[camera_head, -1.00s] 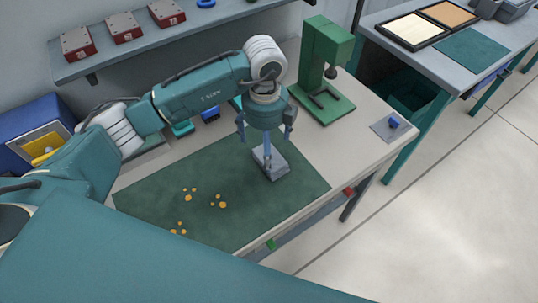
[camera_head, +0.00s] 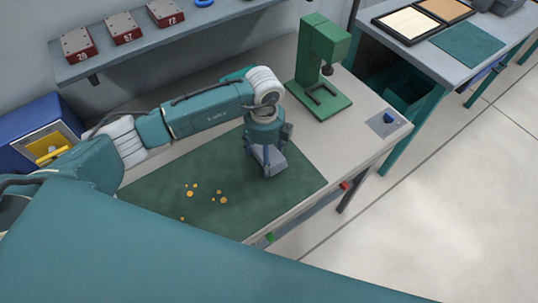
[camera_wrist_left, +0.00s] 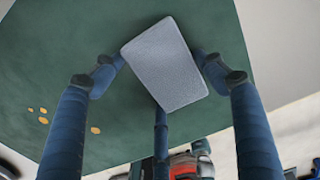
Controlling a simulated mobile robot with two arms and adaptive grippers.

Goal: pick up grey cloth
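The grey cloth (camera_head: 277,164) looks like a light grey folded pad, lying at the right part of the dark green mat (camera_head: 178,176). In the left wrist view, the cloth (camera_wrist_left: 165,65) is in the middle, with fingers at its sides and one at its near edge. My left gripper (camera_head: 267,163) points down over the cloth, its fingertips low around it. The fingers are spread about the cloth's width, but whether they press on it is unclear. My right gripper is not in view.
Several yellow-orange bits (camera_head: 215,198) lie on the mat left of the cloth. A green press (camera_head: 322,70) stands behind, to the right. A blue-knobbed grey plate (camera_head: 383,124) is at the table's right end. A shelf (camera_head: 140,50) with red boxes runs along the back.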

